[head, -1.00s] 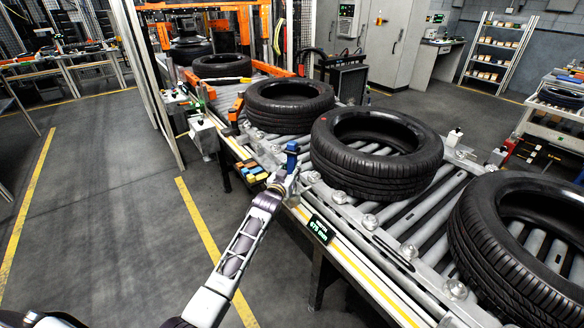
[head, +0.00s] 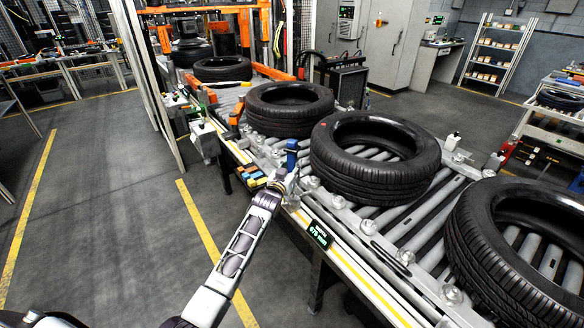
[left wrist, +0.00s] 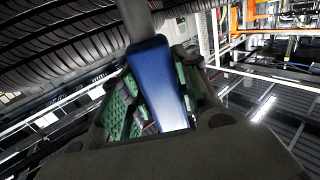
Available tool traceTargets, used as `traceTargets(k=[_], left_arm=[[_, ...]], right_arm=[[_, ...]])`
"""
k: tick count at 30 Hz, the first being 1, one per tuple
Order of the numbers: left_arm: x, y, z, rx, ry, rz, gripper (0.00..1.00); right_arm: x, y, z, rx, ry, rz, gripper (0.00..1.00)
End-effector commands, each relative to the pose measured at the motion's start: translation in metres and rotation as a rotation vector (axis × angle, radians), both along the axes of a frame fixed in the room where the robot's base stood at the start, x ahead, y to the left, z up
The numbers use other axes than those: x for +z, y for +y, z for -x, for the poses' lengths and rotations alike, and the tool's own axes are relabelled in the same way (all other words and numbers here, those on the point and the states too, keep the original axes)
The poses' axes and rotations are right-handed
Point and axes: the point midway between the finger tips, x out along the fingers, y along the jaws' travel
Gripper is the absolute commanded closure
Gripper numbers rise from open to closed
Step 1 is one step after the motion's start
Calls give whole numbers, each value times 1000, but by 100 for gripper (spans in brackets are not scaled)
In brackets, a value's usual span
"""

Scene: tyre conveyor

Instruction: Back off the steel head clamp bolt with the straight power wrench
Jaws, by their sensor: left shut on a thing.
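My left gripper (head: 286,174) is at the near side of the conveyor, shut on a blue-bodied tool, which looks like the straight power wrench (head: 292,153). In the left wrist view the blue wrench (left wrist: 160,88) lies between the green finger pads (left wrist: 115,105), and a grey shaft leads up from it out of frame. In the head view the wrench stands roughly upright. Several round steel heads line the conveyor's near rail, one steel head (head: 367,225) among them. I cannot tell which is the clamp bolt, nor whether the wrench touches one. My right gripper is not in view.
Black tyres lie on the conveyor rollers, the closest tyre (head: 375,155) just right of the wrench. A small display (head: 319,235) is on the conveyor's near side. Small coloured blocks (head: 247,173) lie left of the gripper. The floor (head: 110,200) at left is clear.

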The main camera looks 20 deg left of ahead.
Motion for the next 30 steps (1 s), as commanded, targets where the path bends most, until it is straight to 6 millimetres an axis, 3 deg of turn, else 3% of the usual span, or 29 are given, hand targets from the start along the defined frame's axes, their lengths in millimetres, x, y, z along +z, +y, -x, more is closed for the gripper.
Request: traceTargets(k=[15, 30], left_arm=[[23, 0, -1, 0, -8, 1, 97], [34, 0, -1, 0, -7, 0, 97]], right_arm=[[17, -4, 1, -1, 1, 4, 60], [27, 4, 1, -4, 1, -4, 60]])
